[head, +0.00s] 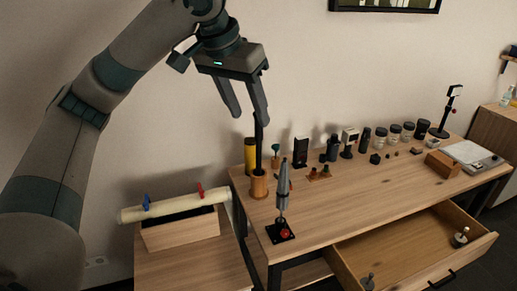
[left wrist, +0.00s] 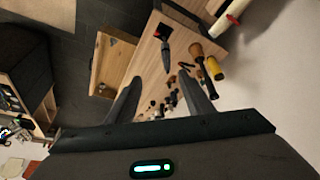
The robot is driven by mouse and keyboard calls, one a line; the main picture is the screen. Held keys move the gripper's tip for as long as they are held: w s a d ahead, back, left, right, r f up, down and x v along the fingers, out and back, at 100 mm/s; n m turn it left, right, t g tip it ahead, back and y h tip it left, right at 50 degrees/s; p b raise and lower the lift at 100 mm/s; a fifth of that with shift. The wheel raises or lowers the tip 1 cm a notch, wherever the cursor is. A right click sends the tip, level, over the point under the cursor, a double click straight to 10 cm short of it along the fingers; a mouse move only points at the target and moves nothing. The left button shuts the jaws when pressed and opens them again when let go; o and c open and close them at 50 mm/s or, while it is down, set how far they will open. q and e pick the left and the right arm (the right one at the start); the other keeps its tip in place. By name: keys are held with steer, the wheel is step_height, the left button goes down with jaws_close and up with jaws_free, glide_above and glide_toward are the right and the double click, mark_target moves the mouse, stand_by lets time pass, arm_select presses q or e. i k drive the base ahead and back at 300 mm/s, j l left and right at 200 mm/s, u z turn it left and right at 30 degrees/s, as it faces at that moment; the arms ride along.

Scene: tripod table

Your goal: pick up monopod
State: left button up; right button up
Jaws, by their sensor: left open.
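My left gripper (head: 247,113) hangs open and empty above the left end of the wooden table (head: 345,205), pointing down. Its two fingers also show spread apart in the left wrist view (left wrist: 158,78). A slim black stick (head: 258,145), which may be the monopod, stands upright in a wooden cup (head: 259,186), just below the right fingertip. In the left wrist view the stick (left wrist: 205,72) lies to the right of the fingers. A grey pointed post (head: 283,195) stands on a black plate with a red knob nearer the front. I cannot tell for certain which is the monopod. My right gripper is out of view.
A yellow cylinder (head: 250,156) stands behind the cup. Several small dark items and jars (head: 395,134) line the back. A drawer (head: 415,253) is pulled out at the front. A wooden box (head: 180,229) with a pale roll sits left. The table's middle is clear.

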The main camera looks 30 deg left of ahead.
mark_target(257, 128)
steer(key=i+j, duration=0.85)
steer(key=i, duration=0.15)
